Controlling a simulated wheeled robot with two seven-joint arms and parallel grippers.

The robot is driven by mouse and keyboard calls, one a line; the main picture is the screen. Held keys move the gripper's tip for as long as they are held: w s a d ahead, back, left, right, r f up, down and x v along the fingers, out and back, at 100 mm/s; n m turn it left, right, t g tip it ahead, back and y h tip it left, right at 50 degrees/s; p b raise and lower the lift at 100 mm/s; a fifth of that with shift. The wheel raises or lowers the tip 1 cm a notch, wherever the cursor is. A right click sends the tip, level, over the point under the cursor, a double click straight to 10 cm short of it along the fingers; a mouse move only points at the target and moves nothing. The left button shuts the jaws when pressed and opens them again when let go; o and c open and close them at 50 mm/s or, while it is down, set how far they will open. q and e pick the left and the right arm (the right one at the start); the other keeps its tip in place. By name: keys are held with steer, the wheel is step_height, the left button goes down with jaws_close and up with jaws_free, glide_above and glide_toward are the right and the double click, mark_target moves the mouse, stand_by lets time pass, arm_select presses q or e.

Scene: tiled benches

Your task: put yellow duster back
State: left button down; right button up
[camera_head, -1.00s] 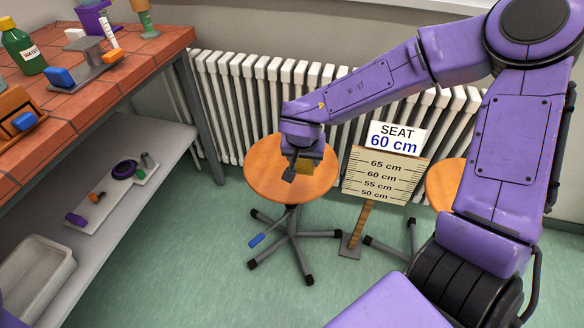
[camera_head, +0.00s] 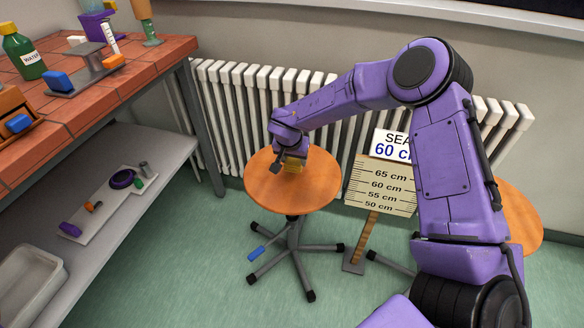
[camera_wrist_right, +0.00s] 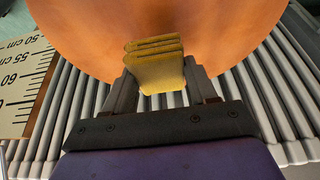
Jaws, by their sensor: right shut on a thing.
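The yellow duster (camera_head: 292,166) is a folded yellow cloth over the round orange stool seat (camera_head: 300,195). My right gripper (camera_head: 284,162) is shut on it. In the right wrist view the duster (camera_wrist_right: 155,66) sits between the two fingers, with its folded layers facing the seat (camera_wrist_right: 200,25). I cannot tell whether the duster touches the seat. My left gripper is not in view.
A height sign (camera_head: 382,185) stands right of the stool, with a second stool (camera_head: 520,218) behind my right arm. A white radiator (camera_head: 235,110) runs behind. A tiled bench (camera_head: 90,90) with bottles and a lower shelf (camera_head: 135,165) stand at left.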

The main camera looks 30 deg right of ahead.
mark_target(292, 165)
steer(key=x, duration=0.2)
steer(key=a+x, duration=0.1)
steer(key=x, duration=0.1)
steer(key=shift+w+f+p, duration=0.15)
steer(key=shift+f+p, duration=0.05)
steer(key=shift+p, duration=0.1)
steer(key=o, duration=1.1)
steer(key=shift+f, duration=0.1)
steer(key=shift+d, duration=0.1)
